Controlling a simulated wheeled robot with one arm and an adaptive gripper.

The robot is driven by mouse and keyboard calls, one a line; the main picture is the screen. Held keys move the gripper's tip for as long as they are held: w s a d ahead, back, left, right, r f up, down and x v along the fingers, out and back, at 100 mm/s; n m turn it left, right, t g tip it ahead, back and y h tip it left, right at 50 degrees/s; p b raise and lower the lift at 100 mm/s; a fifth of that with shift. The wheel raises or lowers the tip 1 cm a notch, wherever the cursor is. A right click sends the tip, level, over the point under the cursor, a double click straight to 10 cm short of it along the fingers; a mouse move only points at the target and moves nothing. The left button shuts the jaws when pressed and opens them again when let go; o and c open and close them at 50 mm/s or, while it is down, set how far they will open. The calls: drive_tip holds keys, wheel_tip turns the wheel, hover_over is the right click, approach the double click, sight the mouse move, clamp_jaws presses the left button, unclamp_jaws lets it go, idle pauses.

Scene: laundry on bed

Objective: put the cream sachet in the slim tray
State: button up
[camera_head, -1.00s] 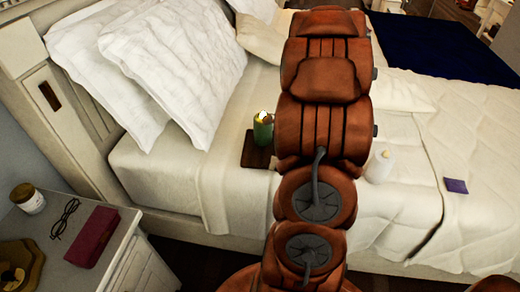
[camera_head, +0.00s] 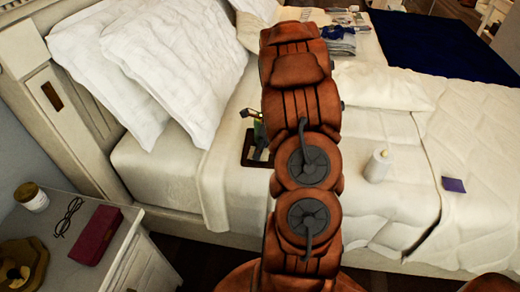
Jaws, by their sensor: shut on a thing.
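The slim tray (camera_head: 245,160) is a small dark brown tray on the bed's near side, just left of my arm; my arm hides its right part. My gripper (camera_head: 257,142) shows only in part beside my arm, low over the tray, with a dark finger link up and left. It is shut. A small pale patch (camera_head: 262,154) below it, within the tray's outline, looks like the cream sachet, mostly hidden. I cannot tell whether it touches the tray floor. A green item (camera_head: 259,130) shows in a sliver behind the gripper.
A white bottle (camera_head: 377,166) stands on the bed right of my arm, with a purple packet (camera_head: 453,184) farther right. Folded clothes (camera_head: 340,42) lie at the back. The nightstand at left holds a jar (camera_head: 31,197), glasses (camera_head: 67,217) and a red case (camera_head: 96,235).

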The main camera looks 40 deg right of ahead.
drive_tip(key=shift+f, duration=0.25)
drive_tip(key=o, duration=0.7)
drive_tip(key=v, duration=1.2)
drive_tip(key=shift+b, duration=0.35)
